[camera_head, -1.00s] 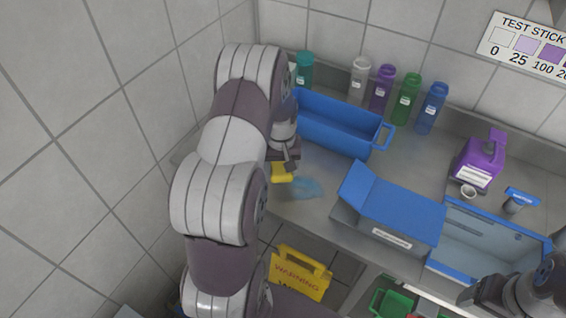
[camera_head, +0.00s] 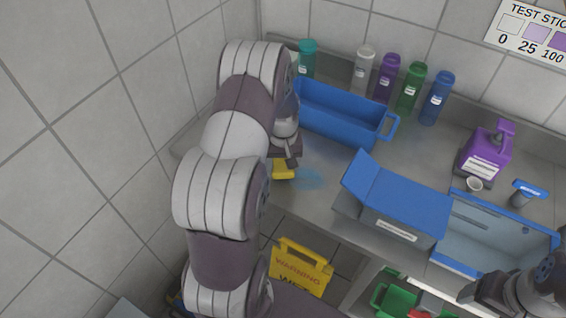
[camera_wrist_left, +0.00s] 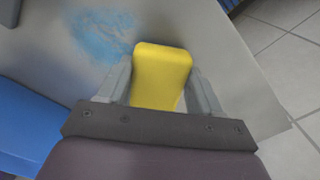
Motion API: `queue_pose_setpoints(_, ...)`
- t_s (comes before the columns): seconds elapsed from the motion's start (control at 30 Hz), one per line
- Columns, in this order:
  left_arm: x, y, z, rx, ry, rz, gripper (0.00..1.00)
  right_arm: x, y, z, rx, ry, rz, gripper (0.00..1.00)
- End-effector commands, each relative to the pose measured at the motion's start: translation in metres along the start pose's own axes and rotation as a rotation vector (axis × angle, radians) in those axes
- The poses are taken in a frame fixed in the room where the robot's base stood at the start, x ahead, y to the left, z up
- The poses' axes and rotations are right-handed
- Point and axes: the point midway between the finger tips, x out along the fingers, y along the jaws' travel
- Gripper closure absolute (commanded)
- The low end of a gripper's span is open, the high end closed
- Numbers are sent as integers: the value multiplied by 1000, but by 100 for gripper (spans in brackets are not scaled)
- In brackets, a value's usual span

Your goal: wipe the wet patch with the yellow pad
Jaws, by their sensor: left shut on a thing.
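The yellow pad (camera_head: 283,171) is held by my left gripper (camera_head: 287,160), low over the steel counter near its front edge. The left wrist view shows the pad (camera_wrist_left: 160,75) between the two grey fingers. I cannot tell whether it touches the counter. The wet patch (camera_head: 309,179) is a faint blue smear just right of the pad. In the left wrist view the patch (camera_wrist_left: 100,32) lies beyond and left of the pad, thin and streaky. My right gripper (camera_head: 490,293) is dark at the lower right; its fingers are not clear.
A blue bin (camera_head: 340,117) stands behind the pad, with several bottles along the wall. An open blue-lidded box (camera_head: 395,205) stands right of the patch. A purple jug (camera_head: 486,153) is farther right. A yellow warning sign (camera_head: 300,270) stands below the counter edge.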

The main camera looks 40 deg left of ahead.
Motion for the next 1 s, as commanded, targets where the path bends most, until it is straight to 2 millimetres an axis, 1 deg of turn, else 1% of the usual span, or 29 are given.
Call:
queue_pose_setpoints(0.83, 18, 0, 0, 0, -1, 0, 60, 11, 0, 1, 0, 0, 0, 24)
queue_pose_setpoints(1.0, 16, 4, 2, 0, -1, 0, 60, 8, 0, 1, 0, 0, 0, 24)
